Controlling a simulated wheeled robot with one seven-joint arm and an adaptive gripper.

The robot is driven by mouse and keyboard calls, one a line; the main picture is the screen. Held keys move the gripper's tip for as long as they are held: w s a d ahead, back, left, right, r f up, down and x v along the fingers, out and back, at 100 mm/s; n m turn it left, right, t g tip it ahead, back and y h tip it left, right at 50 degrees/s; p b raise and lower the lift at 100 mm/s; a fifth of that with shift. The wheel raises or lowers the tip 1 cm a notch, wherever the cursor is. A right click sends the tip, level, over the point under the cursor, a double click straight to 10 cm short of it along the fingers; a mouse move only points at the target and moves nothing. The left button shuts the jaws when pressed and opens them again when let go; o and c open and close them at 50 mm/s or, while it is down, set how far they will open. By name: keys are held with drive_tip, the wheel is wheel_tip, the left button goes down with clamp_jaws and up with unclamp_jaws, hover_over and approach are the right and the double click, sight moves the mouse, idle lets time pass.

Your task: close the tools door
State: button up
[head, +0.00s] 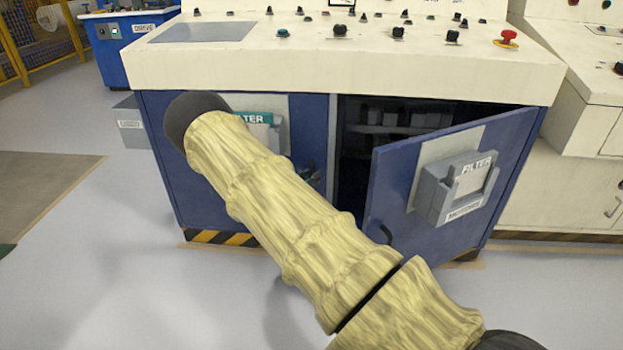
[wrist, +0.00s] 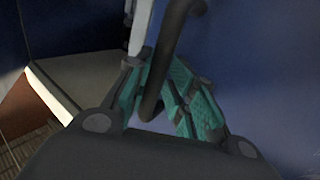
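The blue cabinet under the cream console has a right-hand door (head: 405,205) standing ajar in the head view, with a grey holder (head: 455,188) and a dark handle (head: 386,235). The left-hand door (head: 182,165) looks shut or nearly so; my arm hides much of it. I cannot read a tools label on either door. In the head view, a small part of my gripper (head: 308,173) shows behind my arm, near the left-hand door's inner edge. In the wrist view, the teal fingers of my gripper (wrist: 157,75) lie either side of a dark curved handle (wrist: 155,90). I cannot tell whether they clamp it.
The cream console top (head: 300,65) overhangs the doors. Dark shelves (head: 400,118) show inside the opening. A blue drive cabinet (head: 125,40) stands at the back left, and cream cabinets (head: 545,190) stand at the right. The floor (head: 90,235) at left is clear.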

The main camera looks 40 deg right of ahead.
drive_tip(key=v, duration=1.1)
drive_tip(key=shift+a, duration=0.3)
drive_tip(key=shift+f, duration=0.1)
